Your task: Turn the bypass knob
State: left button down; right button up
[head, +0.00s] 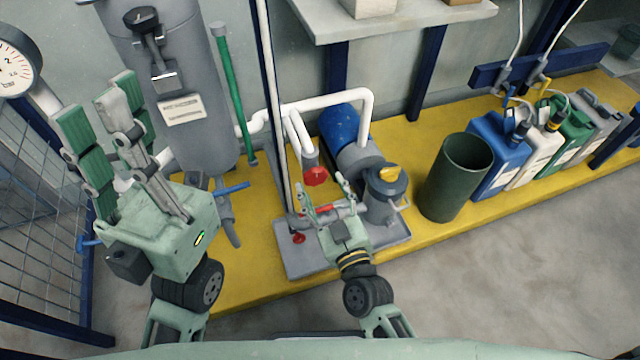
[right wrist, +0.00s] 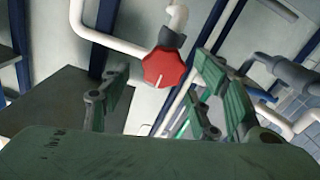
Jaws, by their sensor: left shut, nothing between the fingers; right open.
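A red lobed knob (head: 315,176) sits at the lower end of a white pipe above the grey pump base plate. It also shows in the right wrist view (right wrist: 165,68), with a pale line on its face. I see no label naming it as the bypass knob. My right gripper (head: 326,187) is open and close to the red knob. In the right wrist view the knob appears between its spread fingers, and no contact shows. My left gripper (head: 98,100) is shut and empty, raised at the left in front of the grey tank (head: 195,130).
A dark green bin (head: 455,180) and several jugs (head: 497,155) stand further right. A pressure gauge (head: 15,65) is at the upper left.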

jog(key=shift+x, duration=1.25)
jog(key=c, duration=1.1)
